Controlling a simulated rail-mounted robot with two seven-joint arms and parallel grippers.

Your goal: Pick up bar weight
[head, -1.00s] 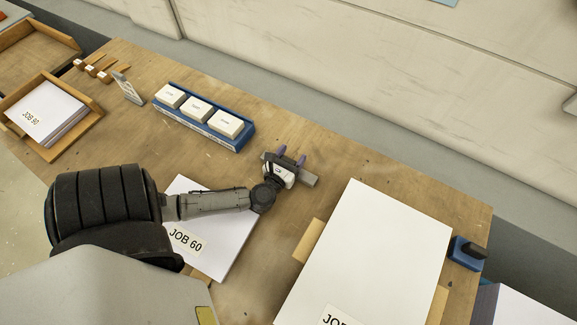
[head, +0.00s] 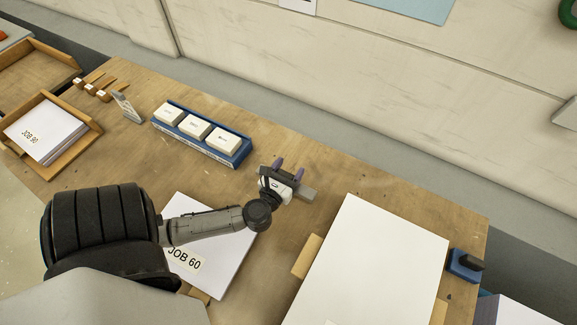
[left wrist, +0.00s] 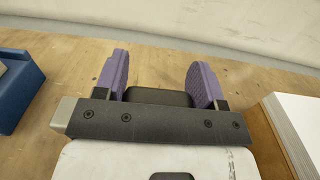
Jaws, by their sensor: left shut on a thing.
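My left gripper (head: 288,168) is over the wooden table, between the blue tray of white blocks and the large white paper stack. Its two purple fingers show in the left wrist view (left wrist: 158,82), shut on a dark, rounded block, which I take to be the bar weight (left wrist: 160,97). Only its near end shows; the rest is hidden behind the gripper's crossbar. I cannot tell whether it touches the table. In the head view the gripper hides most of it. My right gripper is not in view.
A blue tray (head: 212,152) with white blocks stands left of the gripper. The large white paper stack (head: 375,265) lies to the right, beside wooden guides. A JOB 60 stack (head: 222,268) lies under my left arm. A blue-based black item (head: 465,263) sits at the table's right edge.

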